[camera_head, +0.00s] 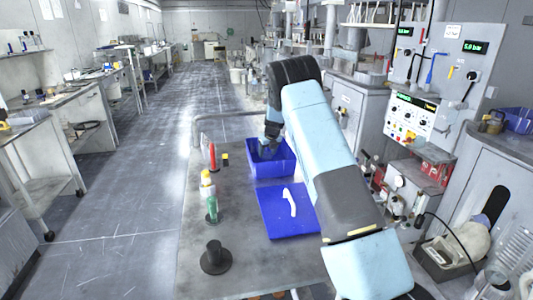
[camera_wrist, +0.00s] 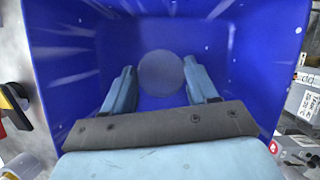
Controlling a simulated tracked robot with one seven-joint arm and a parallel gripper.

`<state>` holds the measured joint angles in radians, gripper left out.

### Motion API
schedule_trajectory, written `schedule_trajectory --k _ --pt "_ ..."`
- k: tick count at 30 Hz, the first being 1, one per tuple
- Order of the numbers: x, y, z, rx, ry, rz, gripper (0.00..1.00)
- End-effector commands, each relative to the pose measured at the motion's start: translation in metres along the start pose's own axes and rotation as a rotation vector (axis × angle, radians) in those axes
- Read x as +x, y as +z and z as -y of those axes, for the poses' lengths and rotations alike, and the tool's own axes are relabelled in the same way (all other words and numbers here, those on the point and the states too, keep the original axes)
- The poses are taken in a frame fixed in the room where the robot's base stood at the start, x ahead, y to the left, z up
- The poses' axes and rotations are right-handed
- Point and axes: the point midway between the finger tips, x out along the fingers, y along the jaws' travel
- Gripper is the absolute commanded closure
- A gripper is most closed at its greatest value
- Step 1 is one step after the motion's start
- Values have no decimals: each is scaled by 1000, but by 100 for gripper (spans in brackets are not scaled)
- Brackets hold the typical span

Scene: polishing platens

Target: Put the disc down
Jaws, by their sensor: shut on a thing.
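A grey round disc (camera_wrist: 161,73) shows between the fingertips of my gripper (camera_wrist: 160,70) in the wrist view. My gripper is shut on it. The blue bin (camera_wrist: 65,70) lies around and beyond the disc, and its inside walls fill most of that view. In the head view, my gripper (camera_head: 268,143) reaches down at the blue bin (camera_head: 272,171) on the grey table. The disc cannot be made out in the head view. I cannot tell whether the disc touches the bin floor.
A blue mat (camera_head: 273,222) with a white curved item (camera_head: 290,202) lies in front of the bin. A green bottle (camera_head: 211,207), a red upright item (camera_head: 212,157) and a black round-based stand (camera_head: 215,260) are to the left. The table (camera_head: 195,280) is bare at front left.

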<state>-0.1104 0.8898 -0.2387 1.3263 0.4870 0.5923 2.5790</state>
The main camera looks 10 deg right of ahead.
Motion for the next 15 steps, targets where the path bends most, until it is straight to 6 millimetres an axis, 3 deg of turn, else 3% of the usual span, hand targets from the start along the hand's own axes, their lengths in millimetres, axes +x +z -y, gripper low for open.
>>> schedule_trajectory --k 9,10,15 --pt "4 -1 -1 -1 1 1 92" --pt "4 -1 -1 -1 1 0 39" --pt "4 -1 -2 -2 1 0 23"
